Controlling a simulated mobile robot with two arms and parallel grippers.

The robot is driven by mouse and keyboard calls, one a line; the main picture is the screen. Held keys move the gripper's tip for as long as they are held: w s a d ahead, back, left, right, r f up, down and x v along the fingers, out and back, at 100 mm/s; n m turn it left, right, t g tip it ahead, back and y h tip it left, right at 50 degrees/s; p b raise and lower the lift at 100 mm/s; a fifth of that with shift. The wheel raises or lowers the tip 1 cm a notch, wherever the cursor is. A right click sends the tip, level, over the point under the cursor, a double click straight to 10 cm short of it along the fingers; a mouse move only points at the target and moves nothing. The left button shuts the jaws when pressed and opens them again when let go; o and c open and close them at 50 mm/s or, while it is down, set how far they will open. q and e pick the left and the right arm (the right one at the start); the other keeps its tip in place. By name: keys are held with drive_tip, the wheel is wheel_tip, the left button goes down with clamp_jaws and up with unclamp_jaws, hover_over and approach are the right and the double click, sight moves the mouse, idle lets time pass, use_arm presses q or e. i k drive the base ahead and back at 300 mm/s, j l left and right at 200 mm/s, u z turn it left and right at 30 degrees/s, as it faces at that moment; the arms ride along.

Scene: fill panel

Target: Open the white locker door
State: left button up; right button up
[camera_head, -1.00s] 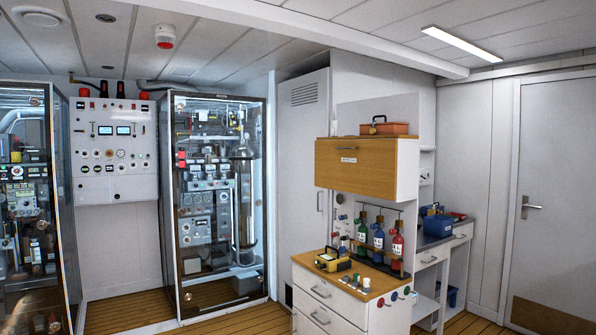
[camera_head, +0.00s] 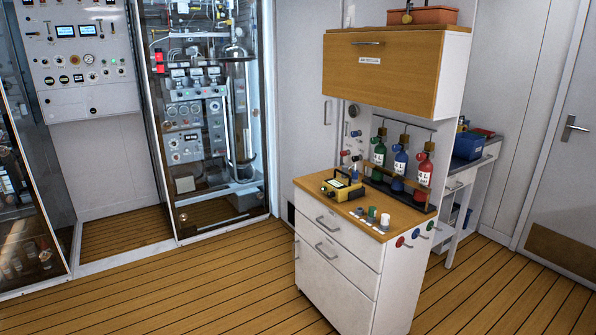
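The white locker door (camera_head: 299,90) stands behind and left of the wood-topped cabinet, beside the glass equipment cabinet. It looks shut. Its upright bar handle (camera_head: 327,112) is on the right part of the door. The top of the door is out of the picture, and its lower right part is hidden by the cabinet. Neither of my grippers is in view.
The wood-topped cabinet (camera_head: 340,260) with drawers, carrying a yellow device (camera_head: 342,187) and several bottles, stands in front of the locker's right side. A glass equipment cabinet (camera_head: 205,212) stands left. The plank floor (camera_head: 190,285) is clear in front.

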sight(308, 119)
drive_tip(key=i+u, duration=0.2)
drive_tip(key=i, duration=0.5)
drive_tip(key=i+u, duration=0.15)
drive_tip(key=i, duration=0.55)
drive_tip(key=i+l+u, duration=0.2)
drive_tip(key=i, duration=0.5)
drive_tip(key=i+j+z, duration=0.2)
drive_tip(key=i, duration=0.2)
drive_tip(key=i+z, duration=0.15)
drive_tip(key=i, duration=0.3)
